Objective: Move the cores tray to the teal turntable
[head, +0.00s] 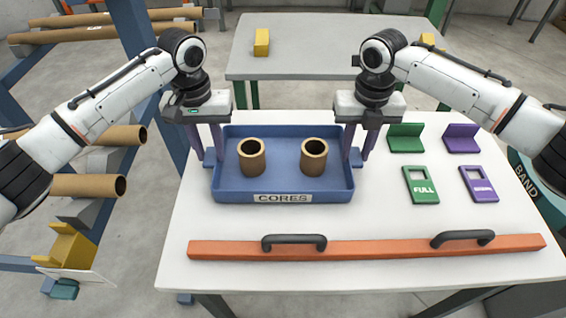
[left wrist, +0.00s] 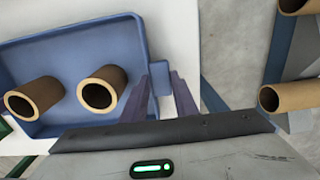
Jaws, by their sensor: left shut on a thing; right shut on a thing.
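The blue cores tray (head: 230,196), labelled CORES, sits on the white table and holds two upright brown cores (head: 252,157) (head: 313,157). My left gripper (head: 209,154) is shut on the tray's left side tab. The left wrist view shows this tab (left wrist: 160,78) between the purple fingers (left wrist: 160,100). My right gripper (head: 358,155) is shut on the tray's right side tab, which its fingers partly hide. A teal thing marked BAND (head: 526,178) is cut off at the right edge; I cannot tell whether it is the turntable.
An orange bar (head: 370,248) with two black handles lies along the table's front. Green and purple brackets (head: 406,138) (head: 461,138) and tags (head: 421,186) (head: 479,184) are right of the tray. A rack with brown tubes (head: 95,186) stands left. A grey table (head: 300,62) stands behind.

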